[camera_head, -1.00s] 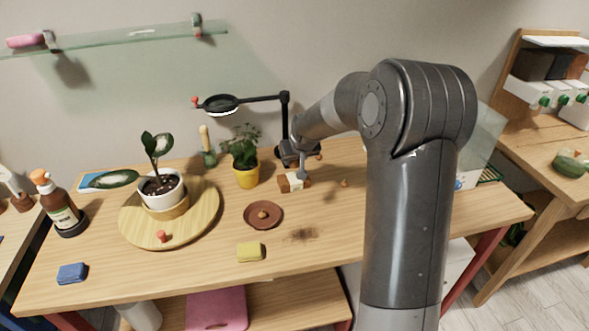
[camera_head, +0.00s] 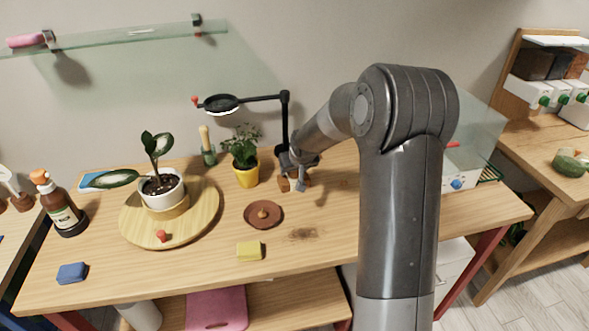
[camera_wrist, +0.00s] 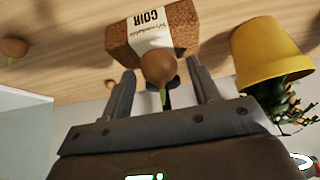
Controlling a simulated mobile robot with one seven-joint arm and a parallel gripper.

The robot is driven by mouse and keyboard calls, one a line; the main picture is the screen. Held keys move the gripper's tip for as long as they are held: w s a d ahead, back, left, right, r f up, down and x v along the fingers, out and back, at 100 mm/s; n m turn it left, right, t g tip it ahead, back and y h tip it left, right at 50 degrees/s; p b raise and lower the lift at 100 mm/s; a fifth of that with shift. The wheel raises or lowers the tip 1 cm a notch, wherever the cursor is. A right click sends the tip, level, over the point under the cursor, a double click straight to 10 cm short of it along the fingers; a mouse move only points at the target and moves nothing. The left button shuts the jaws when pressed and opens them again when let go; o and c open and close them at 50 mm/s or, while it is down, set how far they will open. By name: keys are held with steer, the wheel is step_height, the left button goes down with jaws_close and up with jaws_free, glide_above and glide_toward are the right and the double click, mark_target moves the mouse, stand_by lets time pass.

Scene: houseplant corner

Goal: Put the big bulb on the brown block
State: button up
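The brown block (camera_wrist: 178,22) is a coir brick with a pale label, lying on the table. In the head view the brown block (camera_head: 285,184) is partly hidden by my gripper (camera_head: 301,183). In the wrist view a round brown bulb (camera_wrist: 157,66) with a green sprout sits between the fingers of my gripper (camera_wrist: 161,66), in front of the block. Gaps show between bulb and fingers, so the gripper looks open around it. I cannot tell whether this bulb touches the block. Another bulb (camera_wrist: 12,47) lies at the left. A bulb (camera_head: 263,211) sits in the brown saucer (camera_head: 250,220).
A yellow pot (camera_wrist: 262,52) with a plant stands close beside the block. A black magnifier lamp (camera_head: 285,115) rises behind. A white pot (camera_head: 174,187) stands on a round wooden board (camera_head: 135,231). A yellow sponge (camera_head: 249,251) lies in front. The table's front right is mostly clear.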

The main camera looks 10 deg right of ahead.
steer(key=shift+s+r, duration=0.2)
steer(key=shift+r, duration=0.35)
steer(key=s+a+r+h, duration=0.1)
steer(key=s+r, duration=0.8)
steer(key=s, duration=0.2)
steer(key=s+a+r, duration=0.1)
steer(key=s+r, duration=0.7)
steer(key=s, duration=0.4)
steer(key=s+g, duration=0.1)
steer(key=s, duration=1.6)
steer(key=shift+s+r+m, duration=0.2)
steer(key=shift+m, duration=0.2)
